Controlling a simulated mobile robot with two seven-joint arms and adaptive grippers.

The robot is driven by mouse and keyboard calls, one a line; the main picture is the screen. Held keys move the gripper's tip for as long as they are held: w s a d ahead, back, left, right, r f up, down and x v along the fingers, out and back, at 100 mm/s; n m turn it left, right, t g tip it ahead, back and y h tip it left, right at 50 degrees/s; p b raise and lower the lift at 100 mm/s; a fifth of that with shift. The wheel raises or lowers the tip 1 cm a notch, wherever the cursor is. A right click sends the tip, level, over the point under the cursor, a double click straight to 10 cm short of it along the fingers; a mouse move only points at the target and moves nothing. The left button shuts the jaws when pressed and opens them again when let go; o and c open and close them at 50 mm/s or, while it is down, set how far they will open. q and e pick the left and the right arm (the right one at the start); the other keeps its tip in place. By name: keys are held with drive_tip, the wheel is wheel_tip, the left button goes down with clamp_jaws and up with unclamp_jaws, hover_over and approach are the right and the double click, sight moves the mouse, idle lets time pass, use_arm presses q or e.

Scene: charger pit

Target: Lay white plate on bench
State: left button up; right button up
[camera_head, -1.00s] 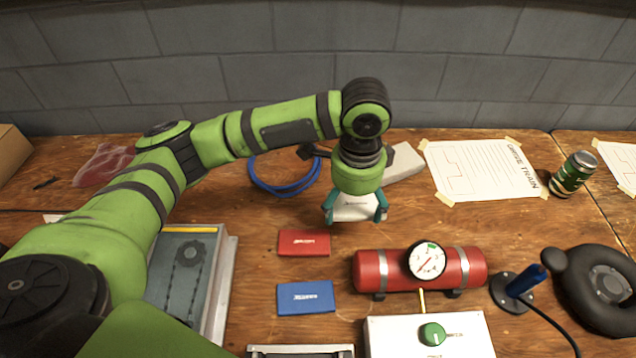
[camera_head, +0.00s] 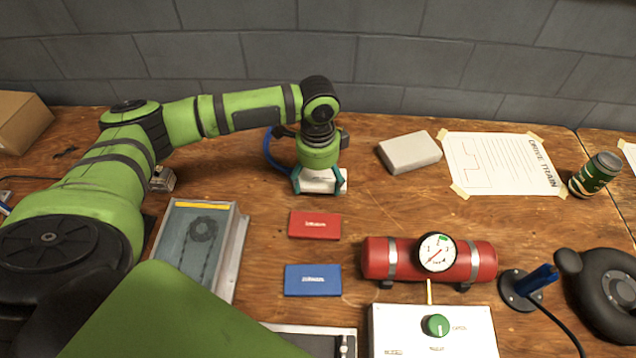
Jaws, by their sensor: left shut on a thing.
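My left gripper (camera_head: 319,183) has its teal fingers shut on the white plate (camera_head: 321,180). The plate is held flat low over the bench (camera_head: 260,225), just behind the red plate (camera_head: 315,225). I cannot tell whether it touches the wood. The blue plate (camera_head: 313,280) lies in front of the red one, and the three form a rough column. My right gripper is not in view.
A red cylinder with a gauge (camera_head: 402,260) and a white box with a green knob (camera_head: 437,327) stand front right. A grey block (camera_head: 410,152) and a taped sheet (camera_head: 500,165) lie back right. A metal case (camera_head: 240,250) is left of the plates.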

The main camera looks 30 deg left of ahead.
sight(318, 182)
use_arm(q)
drive_tip(key=shift+f, duration=1.25)
drive_tip(key=shift+f, duration=0.15)
drive_tip(key=o, duration=1)
drive_tip(key=shift+o, duration=0.2)
wheel_tip(318, 182, up, 12)
drive_tip(key=shift+r, duration=0.2)
